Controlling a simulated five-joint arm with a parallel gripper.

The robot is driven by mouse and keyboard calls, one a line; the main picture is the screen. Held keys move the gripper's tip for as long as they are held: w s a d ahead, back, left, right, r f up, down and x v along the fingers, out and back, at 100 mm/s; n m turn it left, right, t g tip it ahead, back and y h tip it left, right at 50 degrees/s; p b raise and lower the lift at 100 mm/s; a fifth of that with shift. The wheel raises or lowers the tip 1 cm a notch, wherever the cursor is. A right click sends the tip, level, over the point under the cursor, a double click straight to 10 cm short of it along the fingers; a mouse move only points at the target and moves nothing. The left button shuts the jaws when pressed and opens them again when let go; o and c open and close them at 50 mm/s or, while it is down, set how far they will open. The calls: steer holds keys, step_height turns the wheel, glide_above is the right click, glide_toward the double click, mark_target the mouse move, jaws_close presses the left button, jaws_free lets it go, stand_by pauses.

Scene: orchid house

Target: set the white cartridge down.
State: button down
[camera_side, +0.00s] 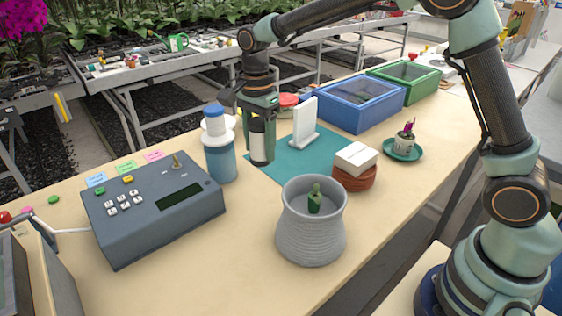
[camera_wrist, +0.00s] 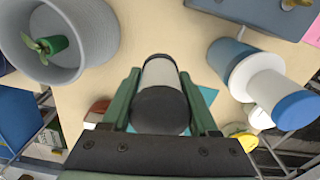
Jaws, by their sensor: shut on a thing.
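My gripper (camera_side: 259,140) is shut on the white cartridge (camera_side: 258,125), which has dark ends. The cartridge is upright or nearly so, beside the left edge of the teal mat (camera_side: 270,168). I cannot tell whether its lower end touches the table. In the wrist view the white cartridge (camera_wrist: 160,74) lies between the two green fingers of my gripper (camera_wrist: 160,90), its near dark end facing the camera.
A blue-and-white bottle (camera_side: 220,160) stands close to the left of my gripper. A white stand (camera_side: 304,120) is on the mat. A grey ribbed pot (camera_side: 311,235), a terracotta pot with a white block (camera_side: 355,159) and a grey console (camera_side: 150,215) are nearby.

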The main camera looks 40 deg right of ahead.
step_height(320, 180, down, 11)
steer(key=shift+r, duration=0.1)
stand_by(0.3)
steer(key=shift+f, duration=0.2)
steer(key=shift+c, duration=0.8)
jaws_free()
